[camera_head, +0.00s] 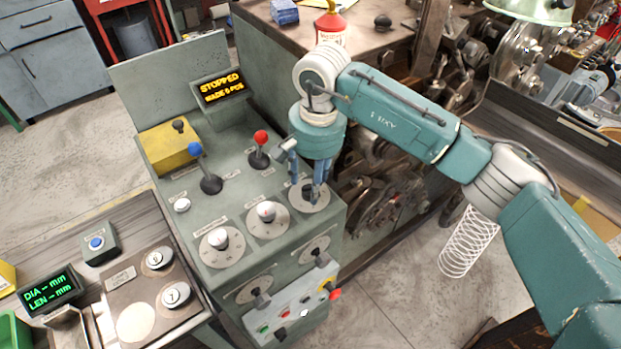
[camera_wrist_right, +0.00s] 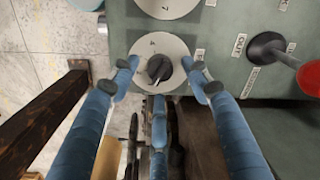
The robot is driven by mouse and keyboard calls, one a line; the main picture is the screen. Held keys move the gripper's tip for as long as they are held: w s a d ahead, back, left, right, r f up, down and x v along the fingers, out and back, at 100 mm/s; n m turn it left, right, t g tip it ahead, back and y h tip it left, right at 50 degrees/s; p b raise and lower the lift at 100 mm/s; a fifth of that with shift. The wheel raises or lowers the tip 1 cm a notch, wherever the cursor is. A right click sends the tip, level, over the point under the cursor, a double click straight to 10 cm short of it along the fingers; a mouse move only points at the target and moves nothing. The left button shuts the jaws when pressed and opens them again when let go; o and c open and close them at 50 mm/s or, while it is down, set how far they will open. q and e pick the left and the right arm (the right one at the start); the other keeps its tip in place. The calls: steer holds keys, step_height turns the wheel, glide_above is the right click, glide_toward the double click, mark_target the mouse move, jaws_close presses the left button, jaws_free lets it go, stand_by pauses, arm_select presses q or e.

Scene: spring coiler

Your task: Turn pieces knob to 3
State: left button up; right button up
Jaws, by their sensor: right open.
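A dark knob on a round pale dial (camera_head: 319,203) sits at the right edge of the green control panel. In the right wrist view the knob (camera_wrist_right: 159,67) is at the middle of its dial, and its pointer setting is too small to tell. My right gripper (camera_head: 305,183) is over this dial, pointing down. In the right wrist view its blue fingers are spread around the knob with gaps, not closed on it. The panel labels are unreadable, so I cannot tell which knob is the pieces knob. My left gripper is not in view.
Two dials with white-topped knobs (camera_head: 218,240) (camera_head: 266,212) lie to the left. A red lever (camera_head: 260,137) and a blue lever (camera_head: 195,149) stand behind them. The display (camera_head: 222,87) reads STOPPED.

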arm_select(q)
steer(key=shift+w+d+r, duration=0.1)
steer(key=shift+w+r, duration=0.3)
arm_select(e)
steer(key=shift+a+f, duration=0.1)
steer(key=shift+f, duration=0.9)
steer(key=shift+c, duration=0.2)
steer(key=c, duration=1.1)
steer(key=shift+f+m+b, duration=0.1)
steer(key=shift+m+b, duration=0.2)
steer(key=m+b, duration=0.4)
steer(key=b, duration=0.1)
steer(key=m+b, duration=0.4)
steer(key=b, duration=0.2)
steer(key=shift+m+t+h, duration=0.3)
steer(key=shift+m, duration=0.1)
steer(key=m+b, duration=0.3)
steer(key=m, duration=0.1)
steer(key=shift+a+b, duration=0.1)
steer(key=shift+b, duration=0.25)
arm_select(q)
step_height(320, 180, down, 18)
steer(key=b, duration=0.2)
arm_select(e)
steer(key=shift+r+m, duration=0.2)
steer(key=shift+m, duration=2)
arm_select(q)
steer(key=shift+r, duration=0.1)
